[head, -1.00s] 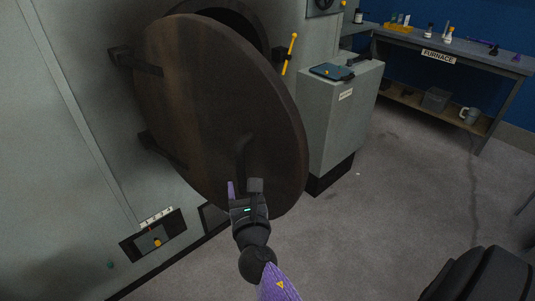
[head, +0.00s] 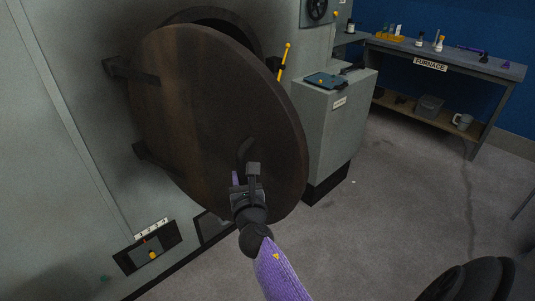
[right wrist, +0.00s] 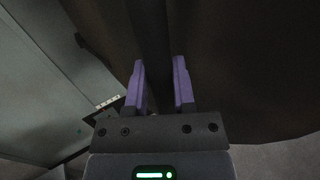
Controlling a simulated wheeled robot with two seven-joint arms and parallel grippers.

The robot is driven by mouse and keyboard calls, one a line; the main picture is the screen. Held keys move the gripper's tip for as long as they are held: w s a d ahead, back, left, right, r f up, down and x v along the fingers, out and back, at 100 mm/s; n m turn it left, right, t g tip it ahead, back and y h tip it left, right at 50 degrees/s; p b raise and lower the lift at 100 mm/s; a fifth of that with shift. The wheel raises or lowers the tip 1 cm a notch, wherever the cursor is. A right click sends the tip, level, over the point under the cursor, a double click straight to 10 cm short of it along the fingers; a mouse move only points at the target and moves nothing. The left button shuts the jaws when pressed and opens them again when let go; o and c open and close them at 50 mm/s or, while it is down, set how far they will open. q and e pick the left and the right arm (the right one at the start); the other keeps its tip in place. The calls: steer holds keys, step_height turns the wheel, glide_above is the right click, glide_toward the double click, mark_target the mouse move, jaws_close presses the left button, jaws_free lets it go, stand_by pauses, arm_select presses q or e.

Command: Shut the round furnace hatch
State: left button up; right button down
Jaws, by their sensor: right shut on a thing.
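The round furnace hatch (head: 205,110) is a thick dark brown disc on two hinge arms at its left. It stands ajar, with part of the dark furnace opening (head: 225,18) showing behind its top. A dark bar handle (head: 246,147) is on its outer face, low and right of the middle. My right gripper (head: 245,176) is shut on this handle. In the right wrist view the handle (right wrist: 152,40) runs between the purple fingers (right wrist: 162,85), and the hatch face (right wrist: 235,60) fills the right side. My left gripper is not in view.
A grey cabinet (head: 328,120) with a blue item on top stands right of the hatch. A yellow-handled lever (head: 284,62) is near the hatch's right edge. A small control panel (head: 148,247) is low on the left. A bench (head: 440,62) stands at the back right. Floor is clear between.

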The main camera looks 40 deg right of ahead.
steer(key=w+d, duration=0.1)
steer(key=d, duration=0.2)
steer(key=w+d+b, duration=0.1)
steer(key=d, duration=0.2)
steer(key=w+d, duration=0.1)
steer(key=d, duration=0.2)
steer(key=shift+w+d, duration=0.3)
steer(key=shift+d, duration=0.1)
steer(key=shift+c, duration=1.8)
jaws_free()
